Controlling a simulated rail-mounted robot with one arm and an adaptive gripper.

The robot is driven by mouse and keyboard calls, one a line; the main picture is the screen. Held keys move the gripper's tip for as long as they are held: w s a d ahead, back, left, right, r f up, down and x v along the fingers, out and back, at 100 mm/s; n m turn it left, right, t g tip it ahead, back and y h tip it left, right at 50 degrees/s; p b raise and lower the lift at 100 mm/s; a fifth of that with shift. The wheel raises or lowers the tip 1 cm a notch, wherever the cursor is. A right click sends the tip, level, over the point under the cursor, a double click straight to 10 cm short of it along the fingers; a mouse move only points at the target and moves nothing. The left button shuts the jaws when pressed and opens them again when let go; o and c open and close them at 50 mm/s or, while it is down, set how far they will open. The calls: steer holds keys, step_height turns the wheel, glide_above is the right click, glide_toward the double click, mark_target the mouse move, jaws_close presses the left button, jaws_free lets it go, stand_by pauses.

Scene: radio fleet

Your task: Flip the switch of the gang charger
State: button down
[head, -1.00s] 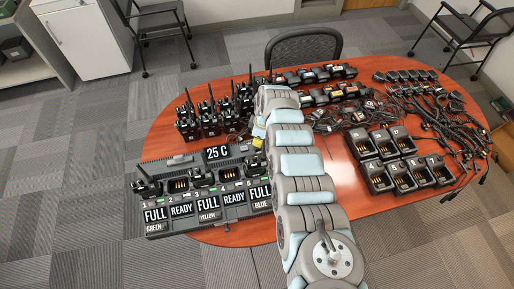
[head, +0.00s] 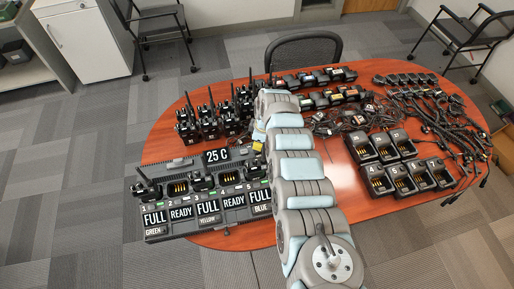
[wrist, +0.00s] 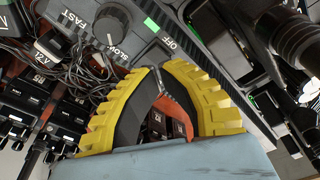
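The gang charger (head: 168,234) is a long dark unit at the table's left end, with a 25 C display and slots labelled FULL and READY. In the wrist view its grey panel (wrist: 207,62) shows a round knob (wrist: 112,24) between FAST and SLOW. The dark switch (wrist: 158,50) sits beside the OFF label, just beyond my fingertips. My gripper (wrist: 162,72) has two yellow ribbed fingers whose tips appear to meet, with nothing visibly held. I cannot tell whether the tips touch the switch. In the head view my arm hides most of the gripper and the charger's right end.
Upright radios (head: 208,122) stand behind the charger on the red-brown table (head: 345,182). Single chargers (head: 400,180) and tangled cabled microphones (head: 440,125) cover the right side. A black chair (head: 303,45) stands behind the table. Cables (wrist: 75,60) lie left of the fingers in the wrist view.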

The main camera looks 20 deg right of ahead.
steer(key=shift+f+b, duration=1.55)
steer(key=shift+f, duration=0.25)
stand_by(1.6)
steer(key=shift+r, duration=0.2)
steer(key=shift+r+p, duration=3.4)
steer(key=shift+p, duration=0.1)
